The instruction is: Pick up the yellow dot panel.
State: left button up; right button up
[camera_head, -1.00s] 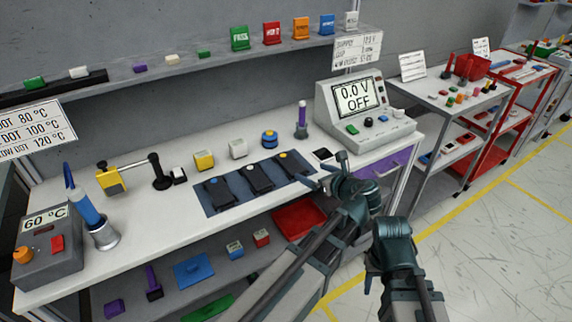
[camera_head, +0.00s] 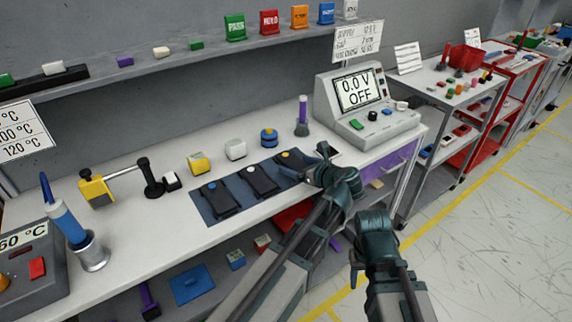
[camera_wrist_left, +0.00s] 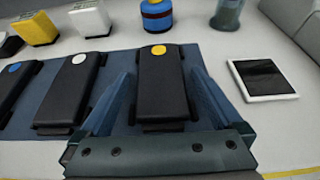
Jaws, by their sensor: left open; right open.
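The yellow dot panel (camera_head: 289,165) is a black slab with a yellow dot at its far end. It lies flat at the right end of the row on the blue mat (camera_head: 211,207). In the left wrist view the panel (camera_wrist_left: 162,92) lies between the two fingers of my left gripper (camera_wrist_left: 160,76). My left gripper (camera_head: 316,160) is open at the panel's near right, partly covering it in the head view. I cannot tell if the fingers touch it. My right gripper (camera_head: 357,270) is open and empty, low in front of the bench.
A white dot panel (camera_head: 259,182) and a blue dot panel (camera_head: 221,199) lie to the left on the mat. A dark-screened white square (camera_wrist_left: 263,79) lies to the right. Behind stand a blue round part (camera_head: 268,138) and the power supply (camera_head: 365,112).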

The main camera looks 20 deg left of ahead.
pick_arm(q)
jog(key=shift+d+r, duration=0.1)
jog(key=shift+c, duration=1)
jog(key=c, duration=1.2)
jog(key=shift+r, duration=0.15)
pick_arm(e)
jog(key=shift+r, duration=0.15)
